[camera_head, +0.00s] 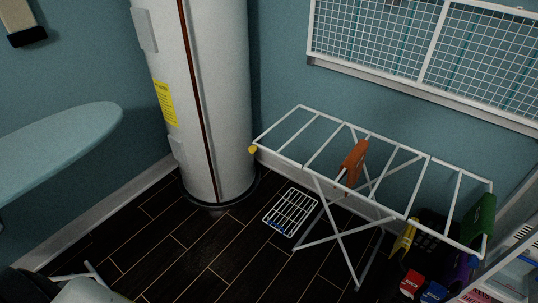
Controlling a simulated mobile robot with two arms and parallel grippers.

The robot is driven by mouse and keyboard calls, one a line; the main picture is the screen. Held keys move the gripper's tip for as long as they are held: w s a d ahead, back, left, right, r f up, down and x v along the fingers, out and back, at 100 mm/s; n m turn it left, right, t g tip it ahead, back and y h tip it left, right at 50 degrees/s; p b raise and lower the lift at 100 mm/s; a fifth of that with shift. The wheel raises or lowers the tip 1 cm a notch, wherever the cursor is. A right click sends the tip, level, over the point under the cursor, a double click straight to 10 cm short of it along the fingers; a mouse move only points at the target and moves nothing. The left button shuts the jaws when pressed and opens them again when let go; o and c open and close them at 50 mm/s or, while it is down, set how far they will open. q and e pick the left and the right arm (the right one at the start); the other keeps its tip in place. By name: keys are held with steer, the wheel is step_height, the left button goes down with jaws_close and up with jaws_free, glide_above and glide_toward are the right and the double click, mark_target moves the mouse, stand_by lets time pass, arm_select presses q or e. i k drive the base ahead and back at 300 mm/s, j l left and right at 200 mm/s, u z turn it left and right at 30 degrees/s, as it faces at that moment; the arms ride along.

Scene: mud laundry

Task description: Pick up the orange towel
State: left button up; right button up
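The orange towel (354,161) hangs folded over a bar near the middle of the white drying rack (300,107). It drapes down on both sides of the bar, and its lower edge hangs free above the floor. Neither of my grippers can be made out in the head view, and nothing touches the towel.
A white water heater (222,90) stands left of the rack. An ironing board (60,145) juts in from the left. A small wire rack (290,212) lies on the dark floor. A green cloth (480,218) hangs at the drying rack's right end. The middle floor is clear.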

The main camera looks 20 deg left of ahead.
mark_target(354, 163)
steer(key=u, duration=0.55)
steer(key=i+l+u, duration=0.1)
steer(key=l+u, duration=0.95)
steer(key=i+l, duration=0.05)
